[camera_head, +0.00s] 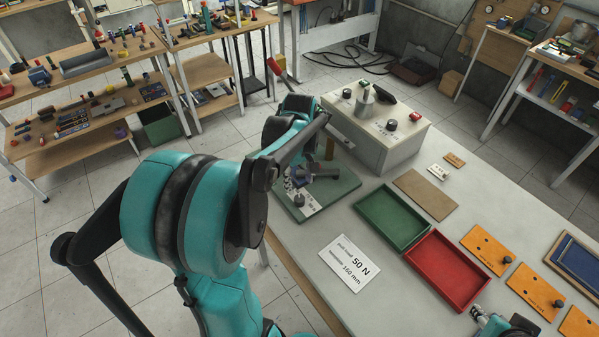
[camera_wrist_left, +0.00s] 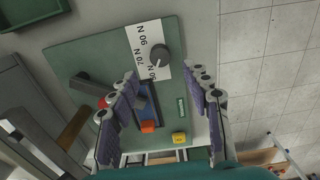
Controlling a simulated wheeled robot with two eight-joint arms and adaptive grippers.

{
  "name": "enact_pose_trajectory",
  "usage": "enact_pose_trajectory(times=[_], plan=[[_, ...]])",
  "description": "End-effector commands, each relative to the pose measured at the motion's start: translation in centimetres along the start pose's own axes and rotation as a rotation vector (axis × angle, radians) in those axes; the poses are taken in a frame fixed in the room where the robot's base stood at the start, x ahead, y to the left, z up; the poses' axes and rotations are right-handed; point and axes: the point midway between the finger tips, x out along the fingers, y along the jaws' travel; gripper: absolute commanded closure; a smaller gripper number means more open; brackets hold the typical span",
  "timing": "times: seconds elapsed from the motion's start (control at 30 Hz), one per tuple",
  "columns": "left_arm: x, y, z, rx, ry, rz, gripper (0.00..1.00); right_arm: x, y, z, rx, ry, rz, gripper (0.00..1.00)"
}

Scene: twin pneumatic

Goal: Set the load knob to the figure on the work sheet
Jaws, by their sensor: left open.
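The work sheet (camera_head: 350,268) lies flat on the table and reads "50 N" and "160 mm". The dark round load knob (camera_wrist_left: 161,54) sits on a white scale strip (camera_wrist_left: 152,36) with several N figures, on a green base plate (camera_wrist_left: 85,55). A pale mark shows on the knob, but I cannot tell which figure it points at. In the head view the knob (camera_head: 298,199) is small, near the plate's front corner. My left gripper (camera_wrist_left: 162,80) is open and empty over the plate, its fingers apart and not touching the knob. My right gripper (camera_head: 498,325) is partly in view at lower right.
A grey control box (camera_head: 385,145), a green tray (camera_head: 372,222) and a red tray (camera_head: 435,285) stand nearby. Orange plates (camera_head: 487,247) lie to the right.

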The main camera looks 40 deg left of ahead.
Motion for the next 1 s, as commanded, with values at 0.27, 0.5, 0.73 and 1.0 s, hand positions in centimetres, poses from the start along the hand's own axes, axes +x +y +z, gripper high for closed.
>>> enact_pose_trajectory(times=[0.27, 0.5, 0.73, 1.0], plan=[[-3.7, 0.0, 0.0, 0.0, 0.0, 0.0, 0.51, 0.0, 0.0, 0.0, 0.0, 0.0, 0.0, 0.6], [-4.1, 0.0, 0.0, 0.0, 0.0, 0.0, 0.51, 0.0, 0.0, 0.0, 0.0, 0.0, 0.0, 0.6], [-4.1, 0.0, 0.0, 0.0, 0.0, 0.0, 0.51, 0.0, 0.0, 0.0, 0.0, 0.0, 0.0, 0.6], [-4.2, 0.0, 1.2, 0.059, 0.017, 0.021, 0.51, 0.2, 0.0, 0.1, 0.0, 0.0, 0.0, 0.6]])
